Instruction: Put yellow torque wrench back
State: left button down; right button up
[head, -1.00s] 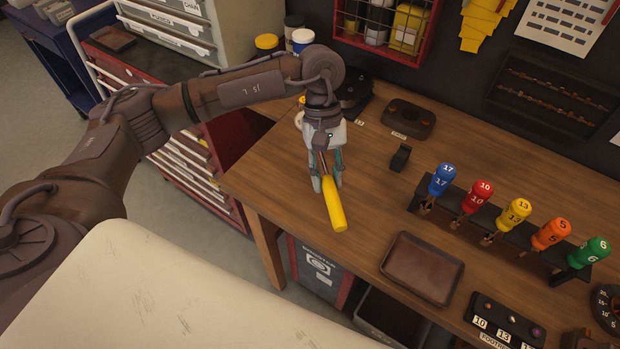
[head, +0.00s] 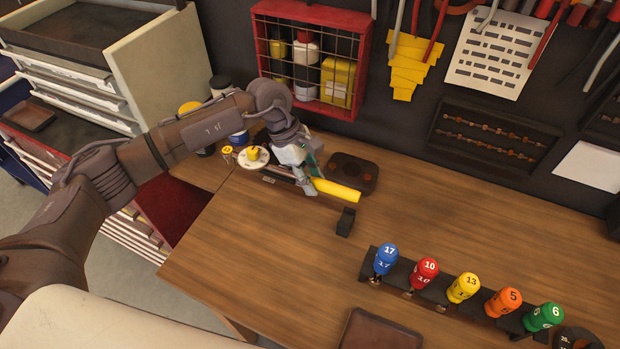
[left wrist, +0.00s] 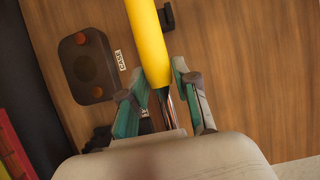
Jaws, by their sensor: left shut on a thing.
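The yellow torque wrench (head: 337,190) is in my left gripper (head: 309,178), above the back left part of the workbench. Its yellow handle points right in the head view. The far end of the wrench is hidden by the gripper. My right gripper is not in view.
A dark tray labelled CASE (left wrist: 88,66) lies beside the wrench. A rack (head: 432,292) holds several coloured numbered drivers at the right. A red wire cabinet (head: 311,106) hangs behind. A brown tray (head: 380,330) lies at the front. The middle of the bench is clear.

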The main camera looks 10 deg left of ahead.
pick_arm(q)
jog(key=shift+s+d+f, duration=0.1)
jog(key=shift+s+f, duration=0.05)
jog(key=shift+s, duration=0.4)
jog(key=shift+w+f+b, duration=0.15)
jog(key=shift+f+b, duration=0.25)
jog(key=shift+f, duration=0.4)
notch_tip(320, 180, down, 3)
jog(key=shift+w+f+b, duration=0.1)
jog(key=shift+b, duration=0.4)
jog(key=shift+f, duration=0.55)
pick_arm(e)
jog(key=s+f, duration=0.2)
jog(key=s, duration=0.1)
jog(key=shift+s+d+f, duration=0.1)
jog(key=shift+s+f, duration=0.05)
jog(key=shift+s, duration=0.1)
pick_arm(q)
jog(key=shift+r+b, duration=0.1)
jog(key=shift+b, duration=0.4)
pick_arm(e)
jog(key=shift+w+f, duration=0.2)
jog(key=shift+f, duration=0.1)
pick_arm(q)
jog(key=shift+f+b, duration=0.55)
jog(key=shift+b, duration=0.15)
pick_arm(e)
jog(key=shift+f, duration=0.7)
